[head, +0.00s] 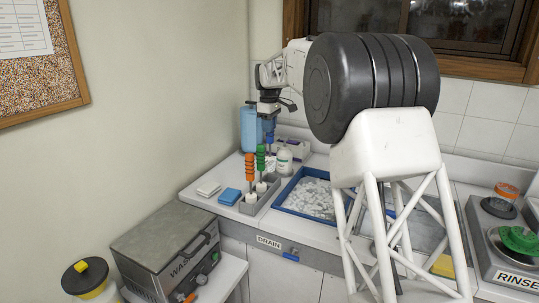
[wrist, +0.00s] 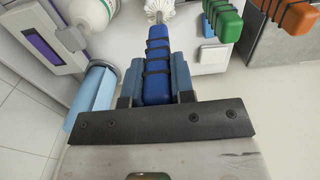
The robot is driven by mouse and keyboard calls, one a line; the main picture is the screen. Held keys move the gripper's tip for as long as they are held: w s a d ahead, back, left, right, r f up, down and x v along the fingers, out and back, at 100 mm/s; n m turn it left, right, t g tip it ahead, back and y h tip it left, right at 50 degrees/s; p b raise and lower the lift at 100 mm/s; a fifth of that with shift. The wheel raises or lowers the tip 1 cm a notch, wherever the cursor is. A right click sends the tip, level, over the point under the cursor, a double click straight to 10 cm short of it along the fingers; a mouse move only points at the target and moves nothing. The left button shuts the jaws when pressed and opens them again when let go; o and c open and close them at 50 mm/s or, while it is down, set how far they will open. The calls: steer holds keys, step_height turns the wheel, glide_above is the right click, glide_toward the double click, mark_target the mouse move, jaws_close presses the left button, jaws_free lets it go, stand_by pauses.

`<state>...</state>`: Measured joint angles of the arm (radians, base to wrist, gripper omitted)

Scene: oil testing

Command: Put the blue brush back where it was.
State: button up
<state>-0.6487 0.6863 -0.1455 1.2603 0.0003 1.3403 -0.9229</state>
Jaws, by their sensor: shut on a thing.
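The blue brush (wrist: 157,62) is between the jaws of my gripper (wrist: 156,82) in the wrist view, its ridged handle gripped and its white bristle end (wrist: 160,10) pointing away from the palm. In the head view my gripper (head: 268,113) points down over the back of the counter, with the blue handle (head: 269,139) below it. A grey holder (head: 250,209) stands in front of it, with the orange brush (head: 249,166) and green brush (head: 261,158) upright. Both also show in the wrist view, green (wrist: 228,24) and orange (wrist: 297,19). The bristle end is hidden in the head view.
A blue-rimmed tray (head: 279,207) lies right of the holder. A blue sponge (head: 229,197) and a white pad (head: 208,188) lie left of it.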

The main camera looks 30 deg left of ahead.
mark_target(269, 142)
steer(key=shift+f, duration=1.9)
steer(key=shift+f, duration=2.05)
steer(key=o, duration=0.9)
steer(key=shift+r, duration=0.2)
step_height(269, 142, up, 12)
steer(key=shift+f, duration=0.1)
